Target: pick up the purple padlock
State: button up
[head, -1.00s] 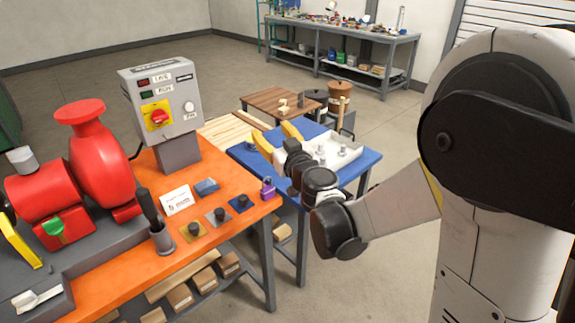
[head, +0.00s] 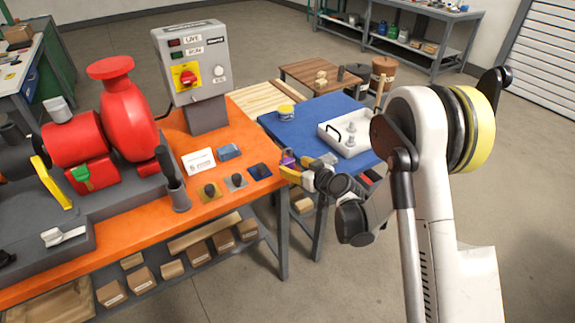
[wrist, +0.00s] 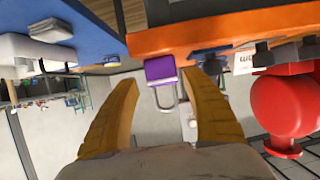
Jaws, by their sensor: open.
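The purple padlock (head: 287,157) shows small at the right edge of the orange bench (head: 232,187), partly hidden by my gripper. In the wrist view the padlock's purple body (wrist: 160,69) and pale shackle sit between my two yellow fingertips, beside the bench edge. My gripper (head: 298,167) is open, its fingers reaching left toward the padlock. In the wrist view (wrist: 171,73) gaps show on both sides of the padlock, so neither finger touches it. I cannot tell the exact depth between the fingertips and the padlock.
A blue table (head: 290,128) with a white tray (head: 338,143) and a yellow-banded tin (head: 286,112) stands behind my gripper. Several square pieces with knobs (head: 210,190) lie near the padlock. A grey control box (head: 192,62) and red pump (head: 125,110) stand further left.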

aim_at(290, 160)
jog(key=b+x, duration=0.2)
jog(key=x, duration=0.3)
jog(key=shift+s+a+f, duration=0.1)
jog(key=shift+s+f, duration=0.1)
jog(key=shift+r, duration=0.1)
jog(key=c, duration=1.1)
jog(key=shift+o, duration=0.2)
jog(key=r+p, duration=0.2)
jog(key=r, duration=0.1)
jog(key=d+r+p, duration=0.1)
jog(key=r, duration=0.1)
jog(key=shift+s+d, duration=0.1)
jog(key=shift+s, duration=0.2)
jog(key=s+d+r+p, duration=0.3)
jog(key=s+d+r, duration=0.2)
jog(key=d, duration=0.3)
jog(key=shift+s+d+r, duration=0.35)
jog(key=shift+s+r, duration=0.05)
jog(key=shift+r, duration=0.1)
